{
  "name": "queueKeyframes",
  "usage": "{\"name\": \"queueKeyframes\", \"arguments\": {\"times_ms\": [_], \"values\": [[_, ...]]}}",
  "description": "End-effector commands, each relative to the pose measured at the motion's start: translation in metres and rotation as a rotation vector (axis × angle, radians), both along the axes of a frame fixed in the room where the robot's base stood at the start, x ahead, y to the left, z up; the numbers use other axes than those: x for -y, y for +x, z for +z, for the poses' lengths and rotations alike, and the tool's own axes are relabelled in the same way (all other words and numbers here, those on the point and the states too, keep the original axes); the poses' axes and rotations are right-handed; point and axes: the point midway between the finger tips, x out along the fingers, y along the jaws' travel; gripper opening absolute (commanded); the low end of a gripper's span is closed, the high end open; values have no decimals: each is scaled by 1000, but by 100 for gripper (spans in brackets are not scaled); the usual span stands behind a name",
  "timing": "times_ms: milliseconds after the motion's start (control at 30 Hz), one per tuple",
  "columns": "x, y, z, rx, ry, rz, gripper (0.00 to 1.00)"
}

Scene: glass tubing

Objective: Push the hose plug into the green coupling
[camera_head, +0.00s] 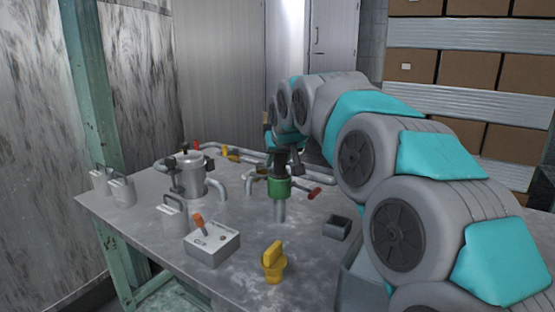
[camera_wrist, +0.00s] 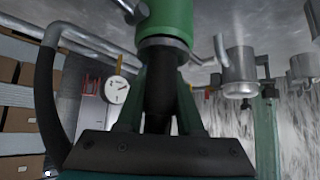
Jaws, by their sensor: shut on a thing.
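The green coupling (camera_head: 279,188) stands on an upright grey pipe on the metal table, with a red-handled lever at its side. It also shows at the top of the wrist view (camera_wrist: 168,18). My gripper (camera_head: 287,160) is just above the coupling, and in the wrist view (camera_wrist: 162,72) its two fingers are shut on the dark hose plug (camera_wrist: 158,92). The plug is in line with the coupling, its end at the coupling's grey collar. How deep it sits is hidden. A black hose (camera_wrist: 48,95) curves at the left of the wrist view.
A steel pot (camera_head: 188,178) with pipes stands at the back left, near several grey padlock-shaped blocks. A switch box (camera_head: 212,243) with an orange lever, a yellow valve handle (camera_head: 273,262) and a small dark open box (camera_head: 337,228) stand in front. A gauge (camera_wrist: 117,89) shows in the wrist view.

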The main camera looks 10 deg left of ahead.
Motion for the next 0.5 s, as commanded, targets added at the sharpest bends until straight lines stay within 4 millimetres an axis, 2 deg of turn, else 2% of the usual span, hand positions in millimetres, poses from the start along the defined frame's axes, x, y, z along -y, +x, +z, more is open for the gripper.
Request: {"name": "queueKeyframes", "arguments": {"times_ms": [200,233,500], "values": [[0,0,-5,1,0,0,0],[0,0,-4,1,0,0,39],[0,0,-4,1,0,0,70]]}}
